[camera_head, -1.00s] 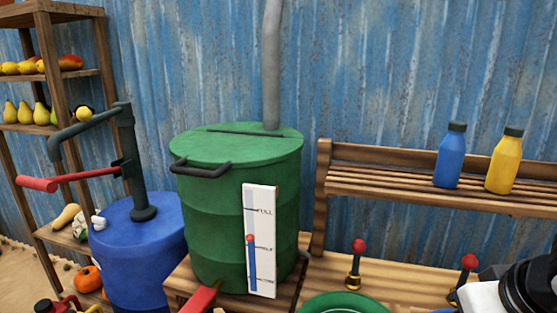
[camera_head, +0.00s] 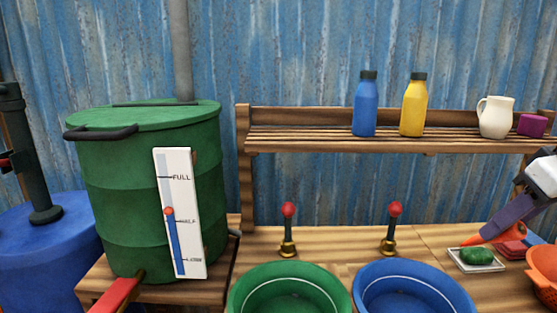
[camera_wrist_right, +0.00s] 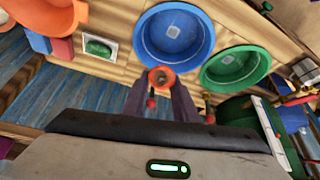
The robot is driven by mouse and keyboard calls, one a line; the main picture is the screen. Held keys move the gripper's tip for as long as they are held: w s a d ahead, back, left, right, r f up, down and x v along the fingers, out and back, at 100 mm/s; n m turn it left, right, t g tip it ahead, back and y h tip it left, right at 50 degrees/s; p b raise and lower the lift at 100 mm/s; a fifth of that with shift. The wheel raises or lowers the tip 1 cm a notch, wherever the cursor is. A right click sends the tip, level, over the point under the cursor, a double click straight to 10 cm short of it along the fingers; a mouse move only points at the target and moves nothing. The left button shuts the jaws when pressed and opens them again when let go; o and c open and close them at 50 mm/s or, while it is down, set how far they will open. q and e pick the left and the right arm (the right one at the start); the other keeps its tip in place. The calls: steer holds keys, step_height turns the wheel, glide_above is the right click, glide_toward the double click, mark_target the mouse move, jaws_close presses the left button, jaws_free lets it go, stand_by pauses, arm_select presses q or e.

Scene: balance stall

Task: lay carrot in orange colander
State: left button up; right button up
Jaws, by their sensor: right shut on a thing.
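My right gripper (camera_head: 490,230) comes in from the right edge in the head view, above the counter. It is shut on the carrot (camera_head: 474,240), whose orange end shows at the fingers. In the right wrist view the round end of the carrot (camera_wrist_right: 161,80) shows between the fingertips of my right gripper (camera_wrist_right: 161,92). The orange colander (camera_head: 543,272) is cut off by the right edge of the head view, to the right of the carrot. It also shows at the top left of the right wrist view (camera_wrist_right: 28,14). My left gripper is not in view.
A green bowl (camera_head: 240,290) and a blue bowl (camera_head: 365,290) stand at the front. A white tray (camera_head: 458,259) with a green item (camera_head: 477,257) lies left of the colander. Two red-knobbed taps stand behind the bowls. A shelf (camera_head: 300,143) with bottles and a jug is behind.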

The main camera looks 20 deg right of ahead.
arm_select(q)
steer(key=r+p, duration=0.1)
steer(key=p, duration=0.1)
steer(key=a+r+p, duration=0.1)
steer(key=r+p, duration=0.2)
steer(key=p, duration=0.2)
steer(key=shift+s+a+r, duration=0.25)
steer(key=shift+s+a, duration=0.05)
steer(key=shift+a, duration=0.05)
arm_select(e)
steer(key=s+d+f, duration=0.1)
steer(key=s+d, duration=0.1)
steer(key=d, duration=1.3)
steer(key=s+d+f, duration=0.2)
steer(key=s+d, duration=0.1)
steer(key=d, duration=1.2)
steer(key=shift+f, duration=0.25)
steer(key=shift+w, duration=0.1)
arm_select(q)
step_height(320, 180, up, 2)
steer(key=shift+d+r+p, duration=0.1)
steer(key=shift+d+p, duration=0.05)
steer(key=shift+p, duration=1.05)
arm_select(e)
steer(key=shift+w, duration=0.45)
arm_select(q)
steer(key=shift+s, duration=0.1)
